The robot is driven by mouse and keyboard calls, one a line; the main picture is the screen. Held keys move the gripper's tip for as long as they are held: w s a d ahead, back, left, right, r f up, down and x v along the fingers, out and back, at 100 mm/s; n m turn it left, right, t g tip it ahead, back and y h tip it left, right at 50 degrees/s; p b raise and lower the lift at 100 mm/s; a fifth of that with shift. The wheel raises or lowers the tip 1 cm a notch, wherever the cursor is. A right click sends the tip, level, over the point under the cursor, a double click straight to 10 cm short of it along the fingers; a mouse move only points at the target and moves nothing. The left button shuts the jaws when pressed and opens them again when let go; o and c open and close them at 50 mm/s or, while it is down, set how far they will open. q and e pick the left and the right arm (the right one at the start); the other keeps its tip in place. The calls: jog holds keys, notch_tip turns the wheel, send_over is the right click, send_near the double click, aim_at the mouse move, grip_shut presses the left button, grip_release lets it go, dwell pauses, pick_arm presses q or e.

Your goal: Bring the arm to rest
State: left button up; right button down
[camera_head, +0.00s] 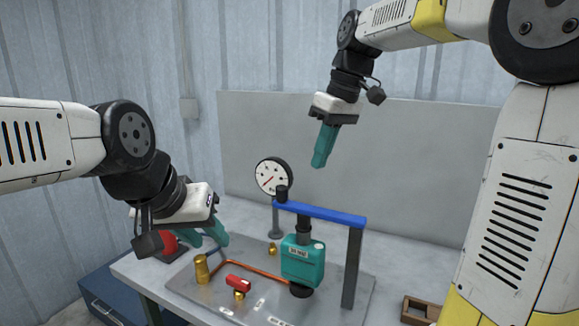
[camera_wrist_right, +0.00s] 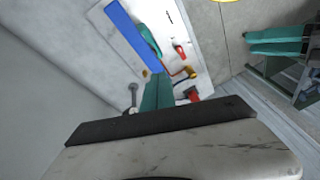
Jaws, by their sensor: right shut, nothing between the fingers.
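My right gripper (camera_head: 320,158) hangs in the air above the back of the bench in the head view, with its teal fingers pointing down. It is shut and empty. Its fingers also show in the right wrist view (camera_wrist_right: 158,92), above the fixture. My left gripper (camera_head: 214,236) is low at the left, over the left end of the plate, with its teal fingers apart and nothing seen between them. It also shows at the right of the right wrist view (camera_wrist_right: 275,40). Neither gripper visibly touches anything.
A grey plate (camera_head: 335,311) carries a teal block (camera_head: 302,262) under a blue bar (camera_head: 325,213) on posts. A dial gauge (camera_head: 272,176), red-handled valve (camera_head: 238,283), copper pipe (camera_head: 260,272) and brass cylinder (camera_head: 202,268) stand there. A wooden frame (camera_head: 418,308) lies at the right.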

jog(key=s+d+f+m+t, duration=0.2)
jog(key=s+d+f+m, duration=0.1)
jog(key=s, duration=0.4)
jog(key=s+d+f+m+t+h, duration=0.1)
jog(key=s+d+f+m+t, duration=0.2)
jog(key=s, duration=0.5)
notch_tip(320, 180, down, 3)
jog(key=shift+s+d+f+m, duration=0.25)
jog(key=shift+d+m, duration=0.5)
jog(key=shift+m, duration=0.45)
